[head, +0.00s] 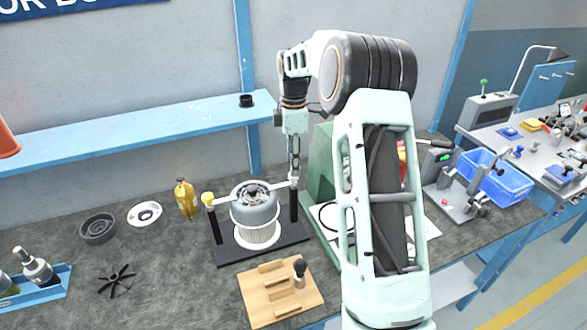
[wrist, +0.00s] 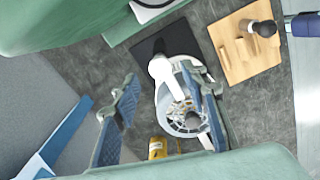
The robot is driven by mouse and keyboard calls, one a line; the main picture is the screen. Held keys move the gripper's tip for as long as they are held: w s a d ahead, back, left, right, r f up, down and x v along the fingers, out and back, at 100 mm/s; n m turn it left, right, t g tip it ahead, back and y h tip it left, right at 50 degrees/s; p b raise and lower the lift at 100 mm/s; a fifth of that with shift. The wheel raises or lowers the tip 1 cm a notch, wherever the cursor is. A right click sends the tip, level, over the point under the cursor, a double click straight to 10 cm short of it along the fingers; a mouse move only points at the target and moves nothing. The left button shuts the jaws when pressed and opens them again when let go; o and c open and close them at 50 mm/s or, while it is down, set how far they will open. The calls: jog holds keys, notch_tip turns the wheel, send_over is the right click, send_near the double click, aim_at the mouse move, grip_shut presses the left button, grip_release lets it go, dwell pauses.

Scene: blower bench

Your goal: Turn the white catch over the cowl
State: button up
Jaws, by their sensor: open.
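The cowl (head: 253,212) is a grey round housing above a white ribbed ring, on a black base (head: 232,252) between two dark posts. The white catch (wrist: 161,70) has a round end at the right post, and its arm points inward to the cowl, which also shows in the wrist view (wrist: 168,102). In the head view the catch is partly hidden by my gripper (head: 294,178). My gripper is open, pointing down above the right post. In the wrist view its fingers (wrist: 160,72) stand apart on either side of the catch's round end. I cannot tell whether they touch it.
A yellow knob (head: 208,198) tops the left post. A wooden block board (head: 262,301) lies in front and a yellow bottle (head: 186,198) stands behind left. A green machine (head: 319,170) stands close right of the posts. A blue shelf (head: 130,131) runs along the wall.

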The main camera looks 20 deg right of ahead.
notch_tip(320, 180, up, 9)
jog(key=shift+f, duration=0.15)
dwell(0.4)
